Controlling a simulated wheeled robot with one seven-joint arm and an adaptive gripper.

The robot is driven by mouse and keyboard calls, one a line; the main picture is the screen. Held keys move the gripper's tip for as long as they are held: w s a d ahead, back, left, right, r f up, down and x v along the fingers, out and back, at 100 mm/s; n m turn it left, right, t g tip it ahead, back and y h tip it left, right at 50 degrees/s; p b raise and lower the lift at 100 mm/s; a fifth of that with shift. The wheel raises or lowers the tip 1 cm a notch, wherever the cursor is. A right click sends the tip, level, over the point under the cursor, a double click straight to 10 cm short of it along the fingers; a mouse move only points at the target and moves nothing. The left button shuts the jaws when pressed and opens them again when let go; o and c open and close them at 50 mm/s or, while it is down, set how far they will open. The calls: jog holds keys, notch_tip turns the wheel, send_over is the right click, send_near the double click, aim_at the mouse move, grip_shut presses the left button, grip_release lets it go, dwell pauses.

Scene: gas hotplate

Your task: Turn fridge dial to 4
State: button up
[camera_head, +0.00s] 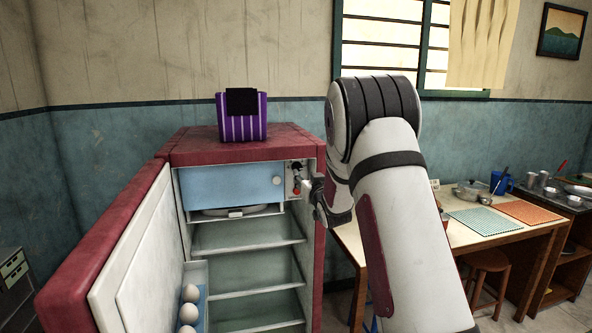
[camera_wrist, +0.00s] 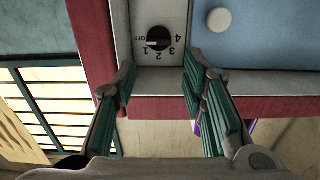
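The fridge (camera_head: 240,152) is red with its door open to the left. Its dial (camera_head: 296,167) is a small black knob on the pale panel at the upper right of the interior. In the wrist view the dial (camera_wrist: 158,38) shows with OFF, 1, 2, 3 and 4 printed around it. A pale mark on the knob lies on the OFF side, but its exact setting is hard to read. My gripper (camera_head: 308,184) is beside the panel at the fridge's right edge. In the wrist view my gripper (camera_wrist: 158,84) is open and empty, its green-padded fingers apart, with the dial beyond the gap.
A blue freezer flap (camera_head: 230,187) with a white knob (camera_head: 276,181) is left of the dial. A red spot (camera_head: 296,191) is below the dial. A purple striped item (camera_head: 242,124) stands on the fridge. Eggs (camera_head: 190,294) sit in the door. A table (camera_head: 460,236) is at right.

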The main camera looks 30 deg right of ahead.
aim_at(298, 168)
jog(key=x, duration=0.9)
jog(key=shift+w+d, duration=0.15)
jog(key=shift+w, duration=0.15)
jog(key=c, duration=0.9)
